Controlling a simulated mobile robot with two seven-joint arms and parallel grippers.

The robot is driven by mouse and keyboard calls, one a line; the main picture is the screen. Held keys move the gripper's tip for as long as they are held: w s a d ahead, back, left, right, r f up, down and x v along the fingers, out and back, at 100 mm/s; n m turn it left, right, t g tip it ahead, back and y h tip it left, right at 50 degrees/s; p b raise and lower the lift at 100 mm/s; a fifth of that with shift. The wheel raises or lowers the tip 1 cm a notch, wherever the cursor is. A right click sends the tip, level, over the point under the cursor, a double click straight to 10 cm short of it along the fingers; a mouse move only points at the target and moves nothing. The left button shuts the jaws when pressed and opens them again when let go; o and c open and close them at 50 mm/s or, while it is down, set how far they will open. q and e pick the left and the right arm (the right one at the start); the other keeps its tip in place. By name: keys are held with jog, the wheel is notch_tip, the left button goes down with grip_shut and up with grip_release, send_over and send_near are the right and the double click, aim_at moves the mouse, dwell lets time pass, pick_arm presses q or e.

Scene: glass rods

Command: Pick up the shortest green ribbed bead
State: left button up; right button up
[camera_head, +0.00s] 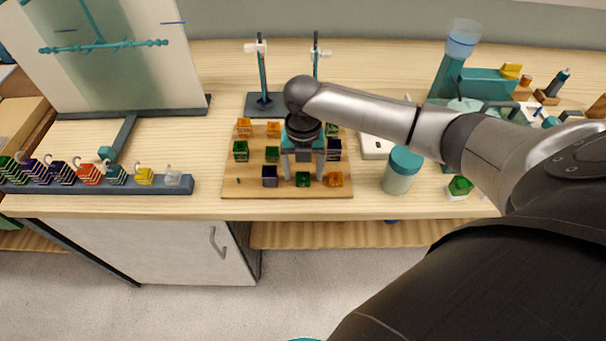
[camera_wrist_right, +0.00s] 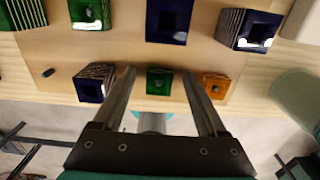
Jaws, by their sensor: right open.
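A small green bead (camera_head: 303,180) sits at the front of a wooden board, between a dark blue bead (camera_head: 270,176) and an orange bead (camera_head: 336,179). My right gripper (camera_head: 303,176) points down over it, open and empty. In the right wrist view the green bead (camera_wrist_right: 159,81) shows between the two fingertips (camera_wrist_right: 158,74), with a gap on both sides. My left gripper is not in view.
The wooden board (camera_head: 232,190) holds several beads in rows. In the wrist view a dark blue ribbed bead (camera_wrist_right: 94,83) and an orange bead (camera_wrist_right: 216,86) stand close outside the fingers. A teal-lidded jar (camera_head: 402,172) stands right of the board. A hook rack (camera_head: 110,187) lies left.

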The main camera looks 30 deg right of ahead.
aim_at(303, 174)
jog(key=shift+c, duration=0.2)
grip_shut()
dwell(0.3)
jog(key=shift+r, duration=0.2)
notch_tip(303, 174, up, 20)
jog(key=p, duration=0.3)
